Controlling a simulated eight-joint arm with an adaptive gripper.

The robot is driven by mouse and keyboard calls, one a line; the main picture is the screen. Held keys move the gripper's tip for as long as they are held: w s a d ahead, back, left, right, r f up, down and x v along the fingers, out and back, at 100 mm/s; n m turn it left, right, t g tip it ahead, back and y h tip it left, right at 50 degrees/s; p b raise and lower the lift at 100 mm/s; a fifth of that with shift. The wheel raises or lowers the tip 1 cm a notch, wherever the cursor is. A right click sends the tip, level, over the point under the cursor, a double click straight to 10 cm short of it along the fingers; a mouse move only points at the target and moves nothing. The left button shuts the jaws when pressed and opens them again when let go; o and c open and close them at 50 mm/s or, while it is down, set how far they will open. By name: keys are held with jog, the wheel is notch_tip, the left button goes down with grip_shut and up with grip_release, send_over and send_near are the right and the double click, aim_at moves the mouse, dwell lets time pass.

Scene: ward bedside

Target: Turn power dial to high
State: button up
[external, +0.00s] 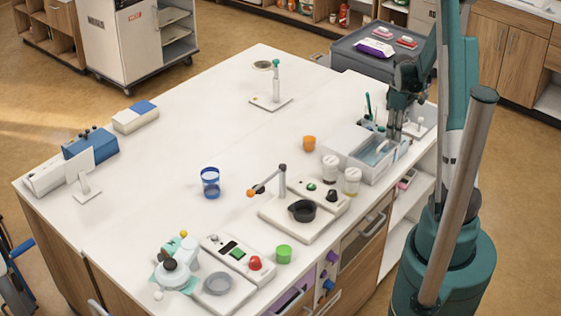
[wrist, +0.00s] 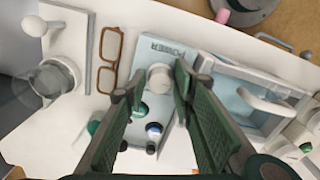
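In the wrist view, a pale blue panel (wrist: 165,48) carries the word POWER. A round whitish dial (wrist: 160,76) sits on it below the lettering. My gripper (wrist: 158,85) is open, with its two dark green fingers apart. The dial shows between the fingertips; I cannot tell whether either finger touches it. In the external view, my gripper (external: 393,136) points down at the right side of the white table. The dial cannot be made out there, and its setting is not readable in either view.
Brown glasses (wrist: 110,58) lie left of the panel in the wrist view. A white box with a blue inside (external: 366,155) stands beside my gripper. White-capped jars (external: 330,168) and an orange cup (external: 309,143) stand further left. The table (external: 180,150) is clear towards its middle.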

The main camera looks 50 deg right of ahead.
dwell(0.3)
jog(key=c, duration=0.6)
jog(key=shift+f+m, duration=0.1)
jog(key=shift+m, duration=0.2)
jog(key=m+b, duration=0.4)
jog(key=shift+m, duration=0.4)
jog(key=m+b, duration=0.3)
jog(key=m, duration=0.3)
jog(key=m+b, duration=0.2)
jog(key=m, duration=0.4)
jog(key=shift+m, duration=0.3)
jog(key=m+b, duration=0.1)
jog(key=m, duration=0.4)
jog(key=shift+m, duration=0.4)
